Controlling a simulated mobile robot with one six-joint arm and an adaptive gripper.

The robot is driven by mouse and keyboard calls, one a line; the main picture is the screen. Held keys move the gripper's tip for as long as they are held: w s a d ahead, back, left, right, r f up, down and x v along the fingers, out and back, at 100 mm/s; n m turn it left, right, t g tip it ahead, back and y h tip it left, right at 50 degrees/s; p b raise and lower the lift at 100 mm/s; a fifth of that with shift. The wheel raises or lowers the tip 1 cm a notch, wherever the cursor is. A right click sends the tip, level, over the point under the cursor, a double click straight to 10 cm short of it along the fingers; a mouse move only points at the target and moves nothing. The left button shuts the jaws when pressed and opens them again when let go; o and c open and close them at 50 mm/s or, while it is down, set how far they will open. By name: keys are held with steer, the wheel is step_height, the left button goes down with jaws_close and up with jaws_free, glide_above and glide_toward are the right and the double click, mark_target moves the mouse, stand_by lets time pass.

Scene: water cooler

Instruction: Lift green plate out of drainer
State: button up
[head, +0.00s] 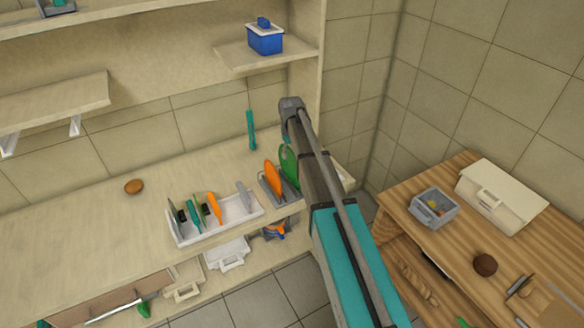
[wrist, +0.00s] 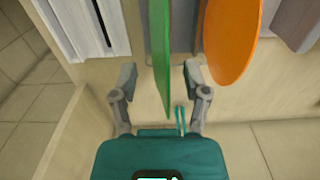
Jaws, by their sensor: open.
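The green plate (head: 289,166) stands upright on edge in the small grey drainer (head: 267,192), just right of an orange plate (head: 273,179). My arm hides part of the drainer's right side in the head view. In the wrist view the green plate (wrist: 161,50) is seen edge-on, with the orange plate (wrist: 230,40) to its right. My gripper (wrist: 160,78) is open, with one finger on each side of the green plate's lower edge. Both fingers appear apart from the plate. The fingertips are hidden in the head view.
A white rack (head: 235,220) with several upright items stands left of the drainer. A teal upright item (head: 251,130) is behind on the counter (head: 90,205). A blue box (head: 265,38) sits on a shelf above. A wooden table (head: 400,195) is at the right.

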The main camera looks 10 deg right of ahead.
jaws_close()
steer(key=shift+r, duration=0.15)
stand_by(0.5)
step_height(320, 180, up, 2)
steer(key=shift+p, duration=1.15)
steer(key=s+a+r+p, duration=0.3)
steer(key=s+r+p, duration=0.7)
steer(key=s, duration=0.3)
steer(key=shift+s+r+p, duration=0.35)
steer(key=shift+p, duration=0.05)
